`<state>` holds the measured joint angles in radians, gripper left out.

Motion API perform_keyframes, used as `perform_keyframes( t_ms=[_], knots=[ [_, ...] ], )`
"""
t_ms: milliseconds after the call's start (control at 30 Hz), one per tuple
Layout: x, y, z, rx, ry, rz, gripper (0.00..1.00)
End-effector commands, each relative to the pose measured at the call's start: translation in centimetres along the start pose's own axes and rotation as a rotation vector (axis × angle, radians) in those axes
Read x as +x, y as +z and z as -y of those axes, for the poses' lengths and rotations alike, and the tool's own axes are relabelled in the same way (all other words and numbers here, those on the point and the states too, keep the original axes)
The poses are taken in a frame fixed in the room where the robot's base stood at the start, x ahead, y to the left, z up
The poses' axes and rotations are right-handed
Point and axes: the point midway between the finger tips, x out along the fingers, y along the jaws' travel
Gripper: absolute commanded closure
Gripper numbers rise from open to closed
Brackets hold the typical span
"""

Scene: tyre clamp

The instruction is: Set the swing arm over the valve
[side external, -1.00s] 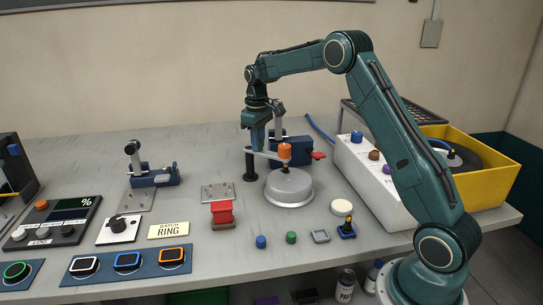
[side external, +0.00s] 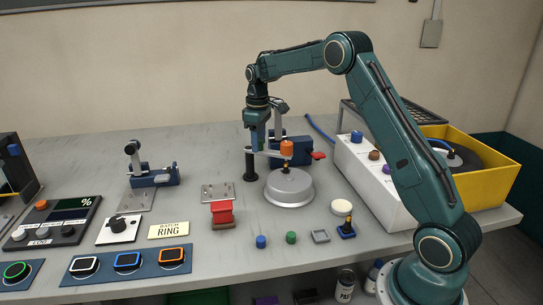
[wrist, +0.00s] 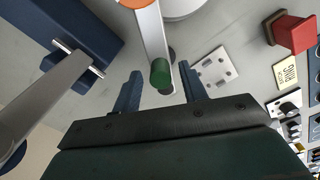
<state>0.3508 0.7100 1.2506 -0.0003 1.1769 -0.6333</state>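The swing arm (side external: 267,153) is a pale bar that runs from a black post (side external: 251,168) to an orange cylinder (side external: 287,147) at its other end. In the wrist view the swing arm (wrist: 153,35) carries a green knob (wrist: 160,72). My gripper (wrist: 159,88) is open, with one blue finger on each side of the green knob and visible gaps. In the side view my gripper (side external: 256,143) is above the post end of the bar, and the knob is hidden.
A blue clamp body (side external: 295,148) with a red-tipped lever (side external: 318,155) stands just behind. A red block (side external: 222,212) and a drilled plate (side external: 217,192) lie in front. A white box (side external: 368,175) with knobs stands to the right.

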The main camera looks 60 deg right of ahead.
Motion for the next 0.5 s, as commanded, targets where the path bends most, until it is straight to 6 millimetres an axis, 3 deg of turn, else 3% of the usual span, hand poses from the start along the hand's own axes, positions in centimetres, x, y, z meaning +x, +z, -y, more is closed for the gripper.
perform_keyframes(
  t_ms=[300, 500],
  knots=[
    [0.0, 0.0, 0.1, 0.001, -0.002, 0.002, 0.57],
    [-1.2, 0.0, 0.0, 0.001, -0.001, 0.001, 0.57]
  ],
)
